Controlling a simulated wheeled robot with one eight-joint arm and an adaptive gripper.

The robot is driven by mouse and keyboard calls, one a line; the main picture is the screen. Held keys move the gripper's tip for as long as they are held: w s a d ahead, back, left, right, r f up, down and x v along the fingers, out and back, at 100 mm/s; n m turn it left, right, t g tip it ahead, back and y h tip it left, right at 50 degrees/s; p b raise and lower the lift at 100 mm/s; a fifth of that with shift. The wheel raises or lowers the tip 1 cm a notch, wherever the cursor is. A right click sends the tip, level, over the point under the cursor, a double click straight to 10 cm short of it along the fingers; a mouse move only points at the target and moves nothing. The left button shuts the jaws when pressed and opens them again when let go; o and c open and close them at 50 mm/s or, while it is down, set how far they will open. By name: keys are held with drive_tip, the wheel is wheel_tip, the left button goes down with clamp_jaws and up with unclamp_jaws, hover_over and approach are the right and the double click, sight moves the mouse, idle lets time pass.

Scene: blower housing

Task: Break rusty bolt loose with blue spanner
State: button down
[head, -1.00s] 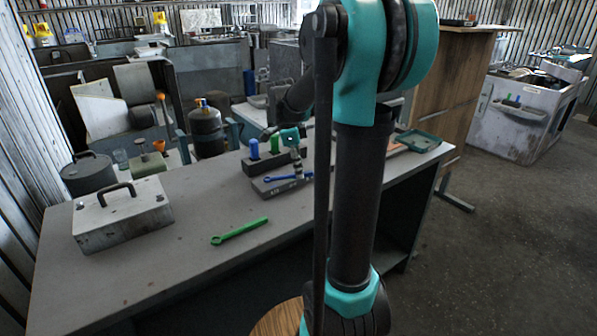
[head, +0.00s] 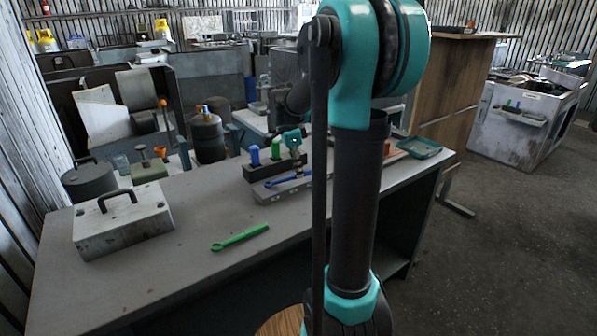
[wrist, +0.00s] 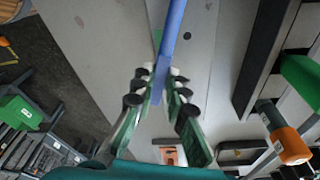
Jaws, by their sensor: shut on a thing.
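The blue spanner (head: 287,181) is at the grey block (head: 268,197) on the workbench. My gripper (head: 297,165) is above it, partly hidden behind my arm. In the wrist view my gripper (wrist: 160,82) is shut on the blue spanner (wrist: 172,35), with its fingers on both sides of the handle. The spanner's far end runs out of the top of that view. I cannot make out the rusty bolt, nor whether the spanner's end is around it.
A green spanner (head: 240,238) lies on the workbench (head: 190,260). A dark rack (head: 262,171) with a blue and a green upright piece stands behind the block. A grey box with a handle (head: 122,222) is at left, a green tray (head: 419,148) at right.

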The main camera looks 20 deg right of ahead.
drive_tip(key=shift+r, duration=3.75)
drive_tip(key=shift+s, duration=0.1)
